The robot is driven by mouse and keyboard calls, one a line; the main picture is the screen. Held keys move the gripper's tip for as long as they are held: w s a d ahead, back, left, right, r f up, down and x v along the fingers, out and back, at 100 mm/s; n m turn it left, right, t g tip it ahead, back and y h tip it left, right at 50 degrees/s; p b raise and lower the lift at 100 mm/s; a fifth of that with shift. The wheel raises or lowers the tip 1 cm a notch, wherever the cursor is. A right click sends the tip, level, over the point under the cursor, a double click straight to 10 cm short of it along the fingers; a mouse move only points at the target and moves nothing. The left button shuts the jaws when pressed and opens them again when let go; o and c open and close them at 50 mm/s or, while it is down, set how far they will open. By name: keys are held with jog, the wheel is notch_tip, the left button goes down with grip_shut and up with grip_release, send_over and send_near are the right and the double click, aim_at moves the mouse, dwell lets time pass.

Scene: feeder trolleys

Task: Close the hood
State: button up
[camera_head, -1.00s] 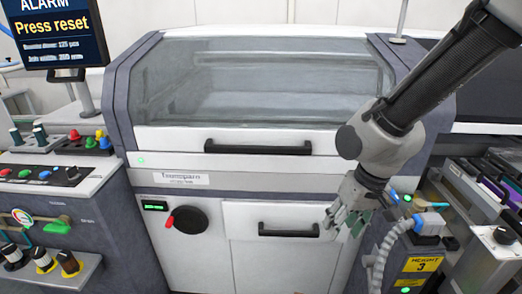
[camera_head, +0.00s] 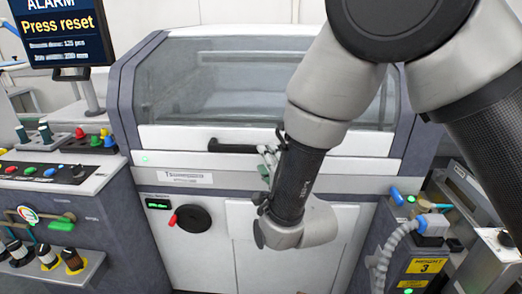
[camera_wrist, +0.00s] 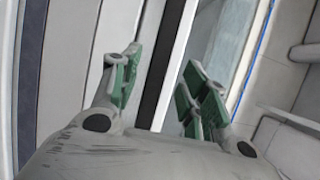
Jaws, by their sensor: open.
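The hood (camera_head: 265,85) is a grey-framed clear window with a white lower panel, on the front of the machine. It looks down over the opening, but I cannot tell whether it is fully seated. Its black bar handle (camera_head: 232,147) runs along the white panel, its right part hidden behind my arm. My gripper (camera_head: 266,162) is at the right part of the handle. In the wrist view my gripper (camera_wrist: 163,78) is open, with green pads on either side of the black handle (camera_wrist: 160,75); I cannot tell if they touch it.
An alarm screen (camera_head: 62,25) reads "Press reset" at the left, above a button panel (camera_head: 45,172). A black knob with a red lever (camera_head: 193,219) sits below the hood. A grey post unit with a hose (camera_head: 400,250) stands at the right.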

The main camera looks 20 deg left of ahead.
jog(key=x, duration=0.6)
jog(key=shift+w+a, duration=0.1)
grip_shut()
